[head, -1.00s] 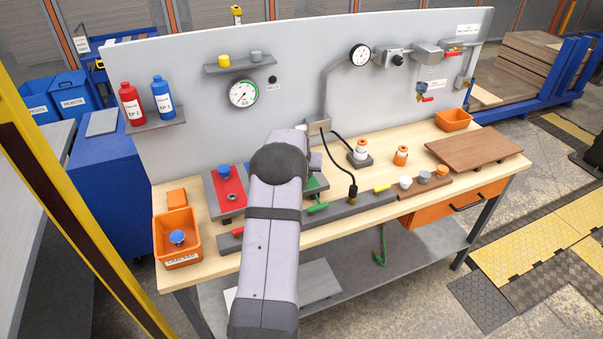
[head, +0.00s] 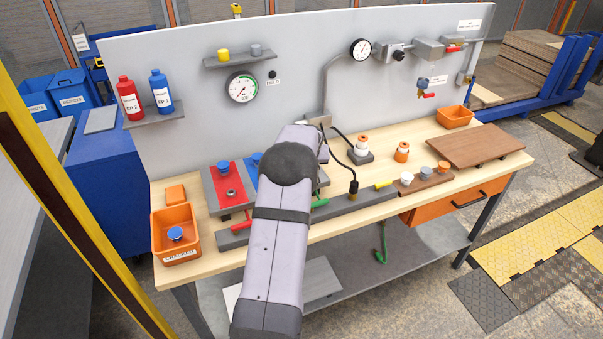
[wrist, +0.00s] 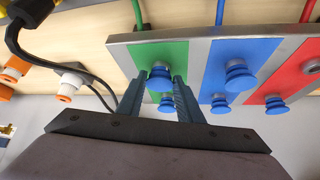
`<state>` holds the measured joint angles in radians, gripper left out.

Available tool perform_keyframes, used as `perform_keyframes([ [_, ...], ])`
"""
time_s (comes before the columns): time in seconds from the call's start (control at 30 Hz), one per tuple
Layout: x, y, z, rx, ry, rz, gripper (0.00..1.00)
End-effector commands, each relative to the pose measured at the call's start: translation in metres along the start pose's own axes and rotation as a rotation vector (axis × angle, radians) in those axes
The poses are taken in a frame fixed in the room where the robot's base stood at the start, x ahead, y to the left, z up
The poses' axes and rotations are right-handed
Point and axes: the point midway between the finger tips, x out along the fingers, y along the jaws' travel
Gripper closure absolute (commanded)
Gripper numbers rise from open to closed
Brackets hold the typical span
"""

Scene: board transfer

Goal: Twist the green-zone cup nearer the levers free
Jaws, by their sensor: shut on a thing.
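In the wrist view, the board (wrist: 122,46) carries green, blue and red zones. The green zone (wrist: 172,52) has two blue cups: one nearer the levers (wrist: 159,79) and one farther from them (wrist: 163,99), toward the wall. My gripper (wrist: 160,80) has a finger on each side of the cup nearer the levers and is shut on it. This cup sits over the green zone; whether it is still seated I cannot tell. In the head view, my arm hides the gripper and most of the green zone.
The blue zone holds two blue cups (wrist: 238,77) close beside my fingers. The red zone holds one cup (wrist: 276,105) and a bare ring (head: 232,193). An orange bin (head: 160,242) with a blue cup stands left. A black cable (head: 340,165) hangs right of the board.

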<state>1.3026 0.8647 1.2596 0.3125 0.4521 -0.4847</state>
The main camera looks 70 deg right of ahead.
Motion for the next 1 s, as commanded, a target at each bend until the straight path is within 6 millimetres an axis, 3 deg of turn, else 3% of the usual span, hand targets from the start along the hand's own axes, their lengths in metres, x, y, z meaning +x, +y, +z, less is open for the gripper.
perform_keyframes([
  [1.0, -0.0011, 0.0024, -0.0013, -0.106, 0.005, -0.072, 0.87],
])
